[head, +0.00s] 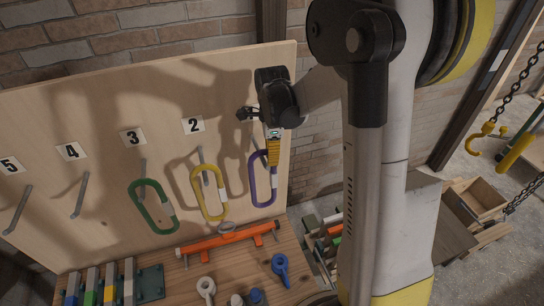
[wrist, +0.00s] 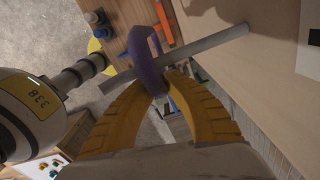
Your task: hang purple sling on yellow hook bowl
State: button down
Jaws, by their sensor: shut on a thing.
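The purple sling (head: 262,180) is a long closed loop with a white band, upright in front of the right part of the pegboard. My gripper (head: 273,153) is at its upper end. In the wrist view my yellow fingers (wrist: 164,84) are shut on the purple sling (wrist: 144,57). A grey peg (wrist: 205,45) crosses at the sling; I cannot tell whether the loop is still around it. A yellow hook (head: 485,138) hangs on a chain at the far right, well away from my gripper, its curved bowl low.
The pegboard (head: 90,130) carries numbered pegs, with a green sling (head: 141,208) and a yellow sling (head: 196,190) left of the purple one. A bench (head: 185,275) with tools and shackles lies below. Wooden crates (head: 478,200) stand below the yellow hook.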

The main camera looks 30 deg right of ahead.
jog(key=shift+f, duration=0.2)
jog(key=c, duration=1.5)
grip_release()
jog(key=shift+w, duration=0.1)
jog(key=shift+r+p, duration=0.15)
jog(key=shift+p, duration=0.15)
